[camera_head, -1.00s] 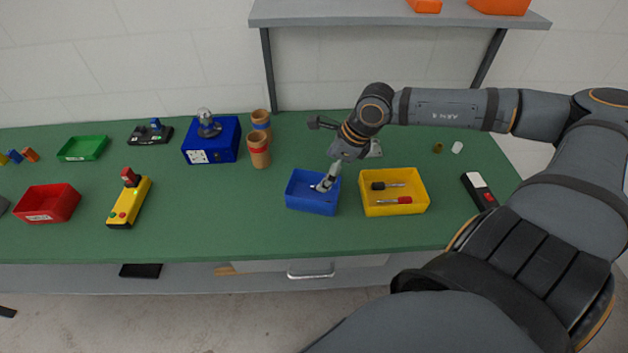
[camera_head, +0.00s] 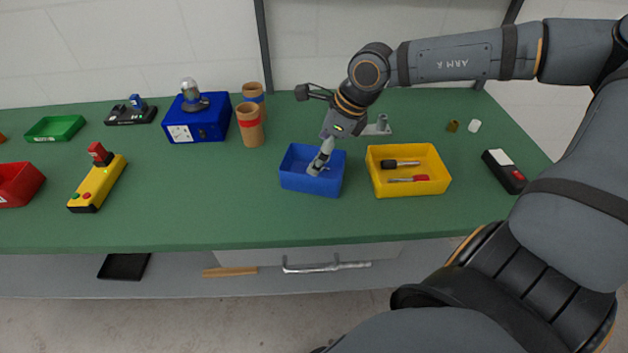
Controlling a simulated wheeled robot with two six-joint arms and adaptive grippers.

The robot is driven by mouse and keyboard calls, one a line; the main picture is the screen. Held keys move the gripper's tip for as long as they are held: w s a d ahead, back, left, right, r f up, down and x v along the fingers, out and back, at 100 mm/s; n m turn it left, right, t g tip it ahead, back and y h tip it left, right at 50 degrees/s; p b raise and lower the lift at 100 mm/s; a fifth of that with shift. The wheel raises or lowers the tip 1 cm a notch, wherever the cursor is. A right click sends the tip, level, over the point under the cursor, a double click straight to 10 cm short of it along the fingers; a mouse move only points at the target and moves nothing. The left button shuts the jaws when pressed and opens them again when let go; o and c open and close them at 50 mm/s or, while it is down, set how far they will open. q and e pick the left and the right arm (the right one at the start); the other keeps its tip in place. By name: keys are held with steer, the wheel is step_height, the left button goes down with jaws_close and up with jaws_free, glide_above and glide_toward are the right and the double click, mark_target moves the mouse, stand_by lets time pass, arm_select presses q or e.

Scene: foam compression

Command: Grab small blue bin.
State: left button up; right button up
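The small blue bin (camera_head: 312,182) stands on the green table top, left of a yellow bin. My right gripper (camera_head: 318,168) comes down from above, with its fingers reaching inside the blue bin near its middle and right side. I cannot tell whether the fingers touch the bin or are open or shut. The bin looks level on the table. My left gripper is not in view.
The yellow bin (camera_head: 410,187) holds two screwdrivers, close on the right. Brown cups (camera_head: 250,125) and a blue box (camera_head: 197,122) stand behind left. A yellow control box (camera_head: 98,184) lies farther left. The table in front of the blue bin is clear.

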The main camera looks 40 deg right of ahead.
steer(key=x, duration=0.3)
steer(key=shift+a+f, duration=0.1)
steer(key=shift+f, duration=0.15)
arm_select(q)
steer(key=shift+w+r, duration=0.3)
arm_select(e)
steer(key=c, duration=0.8)
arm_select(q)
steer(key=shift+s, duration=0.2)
arm_select(e)
steer(key=shift+c, duration=0.2)
arm_select(q)
steer(key=shift+p, duration=0.3)
arm_select(e)
steer(key=shift+r, duration=0.15)
